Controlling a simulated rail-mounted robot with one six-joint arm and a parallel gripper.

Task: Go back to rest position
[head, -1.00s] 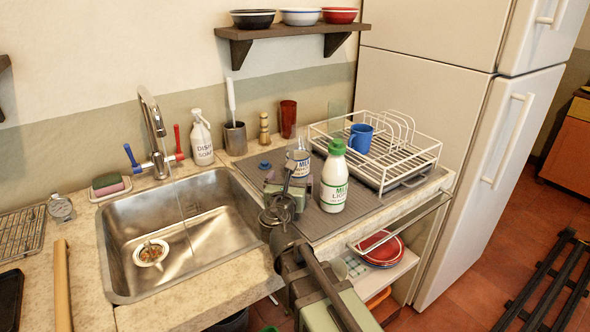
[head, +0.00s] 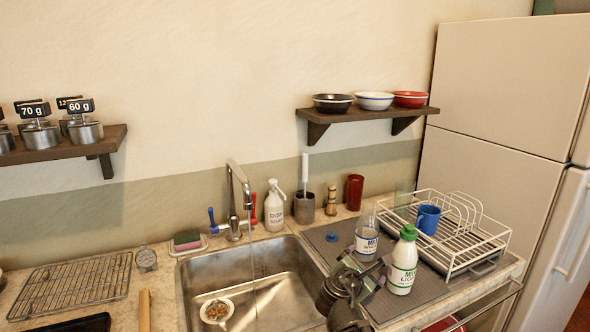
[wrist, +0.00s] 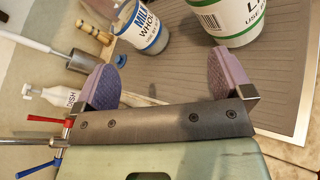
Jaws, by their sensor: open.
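My gripper (wrist: 165,88) is open, with its two purple-padded fingers apart and nothing between them in the wrist view. In the head view my gripper shows at the front right edge of the sink, partly hidden by my own arm. The green-capped milk bottle (head: 403,262) stands upright on the grey drain mat, and its lower part shows in the wrist view (wrist: 226,18). A clear bottle with a blue "MILK" label (head: 367,238) stands upright behind it and also shows in the wrist view (wrist: 142,28). Both are beyond my fingers, and neither is held.
The steel sink (head: 192,275) holds a small dish with food bits (head: 217,311). A white dish rack (head: 480,240) with a blue mug (head: 428,219) is at right, beside the fridge (head: 495,95). Wall shelves hold bowls (head: 375,101) and weighing canisters (head: 40,136).

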